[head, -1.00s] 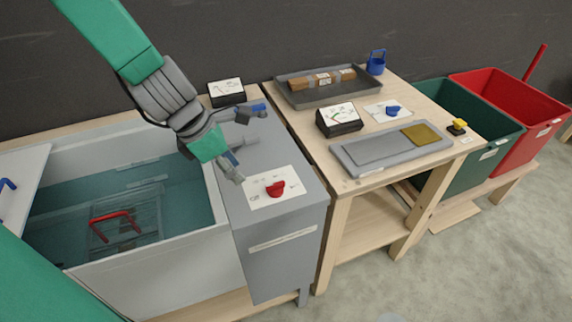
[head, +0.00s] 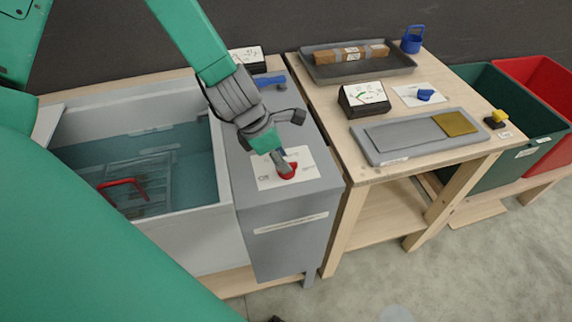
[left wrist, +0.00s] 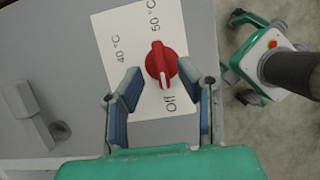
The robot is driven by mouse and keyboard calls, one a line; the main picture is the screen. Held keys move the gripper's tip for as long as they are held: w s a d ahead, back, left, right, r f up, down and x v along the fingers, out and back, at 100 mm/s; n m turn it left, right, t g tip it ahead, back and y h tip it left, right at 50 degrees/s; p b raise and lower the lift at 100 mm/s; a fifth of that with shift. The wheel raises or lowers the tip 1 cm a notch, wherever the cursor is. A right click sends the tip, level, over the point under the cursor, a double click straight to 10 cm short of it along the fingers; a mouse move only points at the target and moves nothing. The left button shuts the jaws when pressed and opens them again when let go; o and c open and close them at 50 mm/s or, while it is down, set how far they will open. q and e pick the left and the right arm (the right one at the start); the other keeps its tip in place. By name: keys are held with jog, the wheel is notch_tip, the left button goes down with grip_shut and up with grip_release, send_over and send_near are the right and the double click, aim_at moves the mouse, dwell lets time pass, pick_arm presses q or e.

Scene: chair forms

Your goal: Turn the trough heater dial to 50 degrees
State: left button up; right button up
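The red heater dial (head: 288,172) sits on a white label plate (head: 266,181) on top of the grey heater cabinet (head: 290,214). In the left wrist view, the dial (left wrist: 161,65) has a raised ridge lying roughly along the line between "Off" and "50 °C"; "40 °C" is to the upper left. My right gripper is not in view.
The water trough (head: 195,215) with a red-handled basket (head: 124,184) is left of the cabinet. A blue handle (head: 268,83) and a meter box (head: 248,58) stand behind the dial. A wooden table (head: 330,110) with a tray and a second meter is to the right.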

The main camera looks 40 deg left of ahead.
pick_arm(q)
jog(key=shift+x, duration=1)
grip_shut()
